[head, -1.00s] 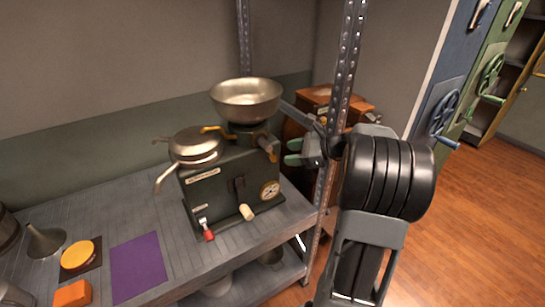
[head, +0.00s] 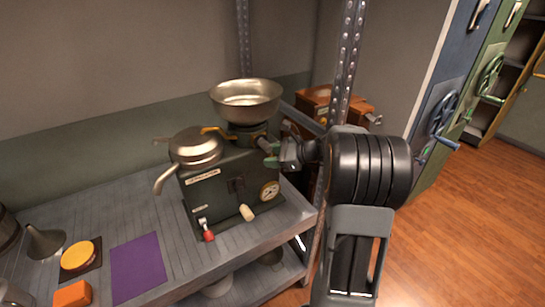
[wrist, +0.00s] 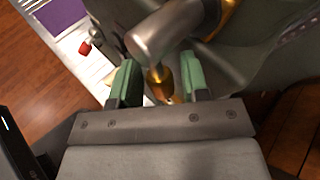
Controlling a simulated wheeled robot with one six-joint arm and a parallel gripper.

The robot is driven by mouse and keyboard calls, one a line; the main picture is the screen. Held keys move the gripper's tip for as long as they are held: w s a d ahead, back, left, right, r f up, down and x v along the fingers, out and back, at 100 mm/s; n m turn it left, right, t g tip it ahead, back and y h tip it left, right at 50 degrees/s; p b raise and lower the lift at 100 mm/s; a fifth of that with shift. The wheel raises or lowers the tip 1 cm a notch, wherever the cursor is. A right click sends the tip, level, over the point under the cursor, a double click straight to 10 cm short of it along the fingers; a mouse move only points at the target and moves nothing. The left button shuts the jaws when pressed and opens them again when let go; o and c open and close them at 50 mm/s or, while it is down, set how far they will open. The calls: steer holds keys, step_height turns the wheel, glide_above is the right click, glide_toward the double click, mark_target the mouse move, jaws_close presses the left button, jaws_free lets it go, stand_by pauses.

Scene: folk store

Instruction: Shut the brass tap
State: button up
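A dark green machine (head: 215,190) with a steel bowl (head: 246,98) on top stands on the shelf. Brass fittings show below the bowl, including a brass lever (head: 214,130) at its left. On the right side, a grey metal cylinder (wrist: 165,30) carries a brass piece (wrist: 161,82), seen clearly in the wrist view. Which brass part is the tap is not certain. My gripper (wrist: 160,75) is open, its green fingers on either side of the brass piece, with gaps showing. In the head view my gripper (head: 270,155) is at the machine's right side, partly hiding these fittings.
A steel pan (head: 195,148) sits at the machine's left. A red-tipped lever (head: 207,232), a cream-tipped lever (head: 246,212) and a dial (head: 269,191) are on its front. A metal shelf post (head: 345,65) stands close beside my arm. A purple mat (head: 137,264) lies at left.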

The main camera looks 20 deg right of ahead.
steer(key=c, duration=0.7)
steer(key=shift+c, duration=0.2)
steer(key=n+h, duration=0.1)
steer(key=d+r+h, duration=0.1)
steer(key=h, duration=0.1)
steer(key=shift+n, duration=0.4)
steer(key=shift+w+d+r+n+h+p, duration=0.1)
steer(key=shift+d+r+n+h+p, duration=0.15)
steer(key=shift+r+n+h+p, duration=0.75)
steer(key=shift+d+r+n+h+p, duration=0.15)
steer(key=shift+n+h, duration=0.25)
steer(key=shift+h, duration=1.2)
steer(key=shift+w+d+r+n+h+p, duration=0.1)
steer(key=shift+d+r+n+h+p, duration=0.45)
steer(key=shift+h, duration=0.75)
steer(key=shift+a+f+n, duration=0.15)
steer(key=shift+a+n, duration=0.1)
